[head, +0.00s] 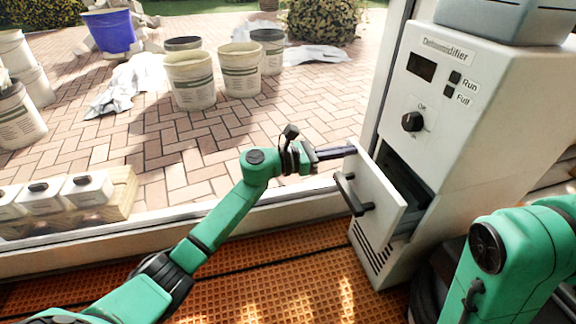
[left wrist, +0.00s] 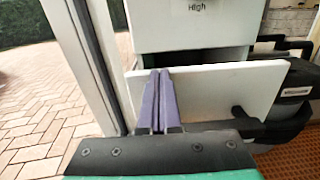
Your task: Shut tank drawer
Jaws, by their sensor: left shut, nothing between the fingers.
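The tank drawer (head: 376,193) of the white dehumidifier (head: 460,110) stands partly open in the head view, with a dark gap behind its front panel and a black bar handle (head: 352,196) on it. In the left wrist view the drawer's front panel (left wrist: 225,85) fills the middle, with the dark opening above it. My left gripper (head: 350,150) is shut and empty, its fingertips at the upper left edge of the drawer front. The closed fingers also show in the left wrist view (left wrist: 160,75), over the panel's top edge; contact is unclear. My right gripper is out of view.
A window frame and low sill (head: 200,228) run along the left of the dehumidifier. Buckets (head: 190,80) stand outside on brick paving. Orange matting (head: 270,280) covers the floor. My right arm is close at the right.

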